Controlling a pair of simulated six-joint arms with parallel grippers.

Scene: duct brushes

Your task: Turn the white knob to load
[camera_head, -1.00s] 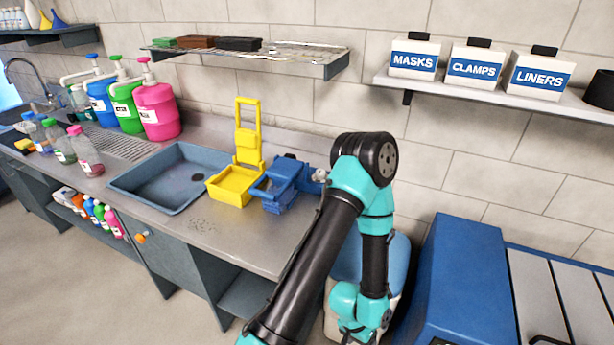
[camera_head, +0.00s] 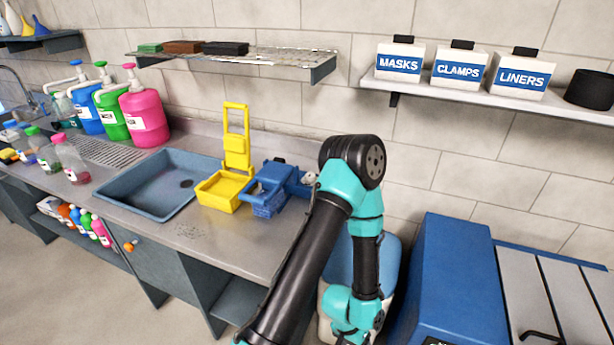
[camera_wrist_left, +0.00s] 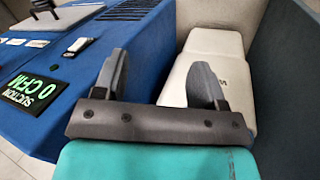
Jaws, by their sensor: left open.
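My left gripper (camera_wrist_left: 160,72) is open and empty, its two grey fingers apart. In the left wrist view a blue machine (camera_wrist_left: 110,50) with a SUCTION 0 CFM display (camera_wrist_left: 35,87) lies left of and under the fingers. A small white and grey part (camera_wrist_left: 80,45) sits on its face; I cannot tell whether it is the white knob. In the head view my teal and black left arm bends down beside the blue machine (camera_head: 450,270); its fingers are not clear there. My right gripper is not in view.
A white container (camera_wrist_left: 215,65) stands close to the right finger. In the head view a yellow wringer (camera_head: 228,180) and a blue wringer (camera_head: 272,190) sit on the counter (camera_head: 210,240) beside the sink. A shelf (camera_head: 480,95) holds labelled boxes above.

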